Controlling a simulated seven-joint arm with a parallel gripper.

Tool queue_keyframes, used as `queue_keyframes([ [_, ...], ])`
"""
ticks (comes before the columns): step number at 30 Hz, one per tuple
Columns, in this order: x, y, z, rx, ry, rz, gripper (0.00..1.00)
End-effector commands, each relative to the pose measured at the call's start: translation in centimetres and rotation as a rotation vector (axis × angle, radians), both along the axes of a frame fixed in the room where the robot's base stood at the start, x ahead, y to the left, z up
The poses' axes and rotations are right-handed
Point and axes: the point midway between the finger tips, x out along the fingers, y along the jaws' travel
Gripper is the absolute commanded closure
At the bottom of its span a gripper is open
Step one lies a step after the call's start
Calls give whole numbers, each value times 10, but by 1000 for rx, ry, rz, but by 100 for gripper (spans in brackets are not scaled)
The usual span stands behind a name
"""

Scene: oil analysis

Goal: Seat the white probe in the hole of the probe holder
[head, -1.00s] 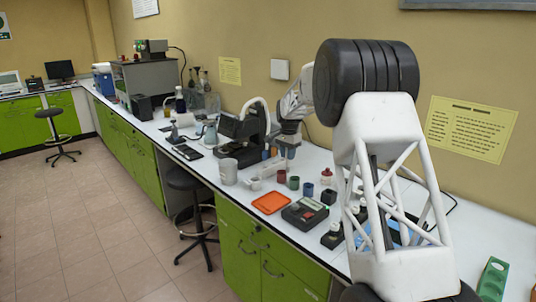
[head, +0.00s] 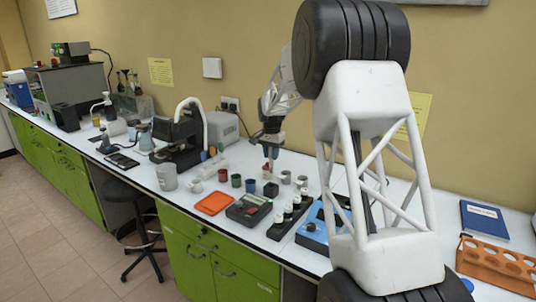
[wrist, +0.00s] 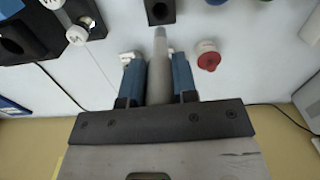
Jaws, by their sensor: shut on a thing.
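The white probe (wrist: 160,70) stands out between the two blue fingers of my gripper (wrist: 160,80) in the wrist view; it looks light grey. My gripper is shut on it. The black probe holder (wrist: 160,12), a small block with a round hole, lies just beyond the probe's tip at the top of the wrist view. The tip appears close to the holder, with the probe outside the hole; the height gap cannot be told. In the head view my gripper (head: 271,144) is above the back of the bench, behind the small black holder (head: 271,189).
A red-capped item (wrist: 208,57) stands right of the probe in the wrist view. White-capped vials in a black rack (head: 290,215) are near the holder. Small cups, an orange tray (head: 214,203) and a dark meter (head: 249,208) stand left. A blue device (head: 313,232) is right.

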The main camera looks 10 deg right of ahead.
Motion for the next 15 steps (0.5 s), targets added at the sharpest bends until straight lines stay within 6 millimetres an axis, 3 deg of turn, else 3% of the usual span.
queue_keyframes([
  [15,0,0,-11,0,0,0,96],
])
